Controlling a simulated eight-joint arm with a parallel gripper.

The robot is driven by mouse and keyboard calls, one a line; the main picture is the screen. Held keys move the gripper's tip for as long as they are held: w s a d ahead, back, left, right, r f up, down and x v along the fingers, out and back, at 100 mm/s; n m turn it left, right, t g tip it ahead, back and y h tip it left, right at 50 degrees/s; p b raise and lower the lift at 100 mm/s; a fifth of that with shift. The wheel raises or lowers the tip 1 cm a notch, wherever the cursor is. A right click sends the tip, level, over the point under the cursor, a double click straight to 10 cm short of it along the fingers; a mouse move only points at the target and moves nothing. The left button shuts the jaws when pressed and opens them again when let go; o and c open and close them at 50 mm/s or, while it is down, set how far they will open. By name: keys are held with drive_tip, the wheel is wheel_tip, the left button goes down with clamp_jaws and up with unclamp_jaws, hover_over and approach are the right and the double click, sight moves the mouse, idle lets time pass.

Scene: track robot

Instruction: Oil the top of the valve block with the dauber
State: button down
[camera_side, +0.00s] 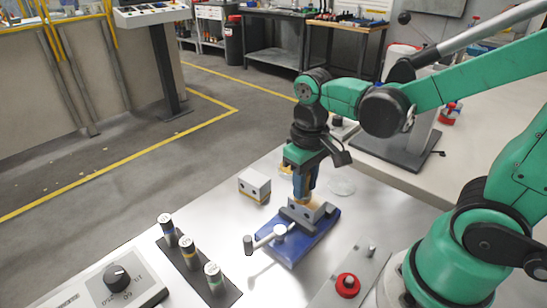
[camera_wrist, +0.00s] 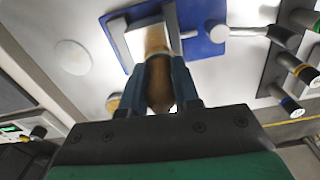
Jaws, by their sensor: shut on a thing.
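My gripper (camera_side: 303,193) is shut on the dauber (camera_side: 300,199) and points down over the blue vise (camera_side: 291,248). In the wrist view my gripper's blue fingers (camera_wrist: 163,85) hold the dauber (camera_wrist: 156,45), a tan, rounded stick between them. The valve block (camera_side: 318,211), a pale block with a dark hole, sits between the grey jaws of the vise. It shows as a whitish face beside the dauber in the wrist view (camera_wrist: 133,42). The dauber's lower end is at the block's top; I cannot tell whether it touches.
A second pale block (camera_side: 254,186) with dark holes stands left of the vise. Three small bottles (camera_side: 188,252) stand in a dark rack at the front left. A dial box (camera_side: 125,285) and a red button (camera_side: 347,285) are at the front. A clear round disc (camera_side: 341,186) lies behind the vise.

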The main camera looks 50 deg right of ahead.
drive_tip(key=shift+s+a+f, duration=0.1)
drive_tip(key=shift+a, duration=0.6)
drive_tip(key=shift+d+r, duration=0.1)
drive_tip(key=shift+r, duration=2.95)
wheel_tip(320, 180, up, 3)
